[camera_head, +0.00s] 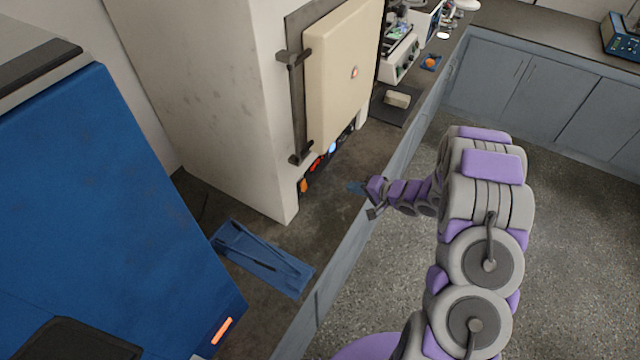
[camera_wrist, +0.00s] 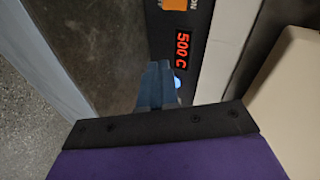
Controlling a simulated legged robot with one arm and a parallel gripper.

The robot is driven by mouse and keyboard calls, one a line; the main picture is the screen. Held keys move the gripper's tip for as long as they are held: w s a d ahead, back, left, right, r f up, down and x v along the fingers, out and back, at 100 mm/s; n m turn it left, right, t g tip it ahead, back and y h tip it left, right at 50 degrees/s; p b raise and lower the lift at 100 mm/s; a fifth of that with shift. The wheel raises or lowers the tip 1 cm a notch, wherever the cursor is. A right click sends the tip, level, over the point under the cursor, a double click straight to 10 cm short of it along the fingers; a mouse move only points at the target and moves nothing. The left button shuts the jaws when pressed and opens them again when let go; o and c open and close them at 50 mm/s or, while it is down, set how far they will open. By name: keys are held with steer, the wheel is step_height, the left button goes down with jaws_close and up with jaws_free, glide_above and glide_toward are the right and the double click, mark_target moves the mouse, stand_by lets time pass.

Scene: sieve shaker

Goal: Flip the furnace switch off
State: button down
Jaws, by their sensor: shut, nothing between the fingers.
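The furnace (camera_head: 210,90) is a large off-white box with a cream door on the bench. A dark control strip runs below its door. The orange switch (camera_head: 304,185) is at the strip's near end, and it shows partly at the top edge of the wrist view (camera_wrist: 174,4). A red display (camera_wrist: 182,48) reads 500 C; a blue light (camera_wrist: 177,82) is partly hidden by my fingers. My gripper (camera_head: 357,187) is shut and empty, in front of the strip and apart from the switch. Its blue fingers (camera_wrist: 155,85) point toward the strip.
A blue tray (camera_head: 262,258) with dark tools lies on the bench at the near side. A large blue machine (camera_head: 100,190) stands at the left. A dark pad (camera_head: 390,108) with a pale block and small instruments are farther along. Floor is open at right.

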mark_target(306, 186)
steer(key=shift+s+a+f+m+y, duration=0.2)
steer(key=shift+s+a+f+y, duration=0.1)
steer(key=shift+s+a+y, duration=0.25)
steer(key=shift+s+a+f+m+y, duration=0.25)
steer(key=shift+s+a+y, duration=0.15)
steer(key=shift+y, duration=0.15)
steer(key=b+x, duration=0.2)
steer(key=x, duration=1.2)
steer(key=shift+a+b, duration=0.1)
steer(key=shift+b, duration=0.25)
steer(key=shift+f+p, duration=0.1)
steer(key=shift+p, duration=0.3)
steer(key=shift+w+r+p, duration=0.1)
steer(key=shift+r+p, duration=0.75)
steer(key=shift+p, duration=0.05)
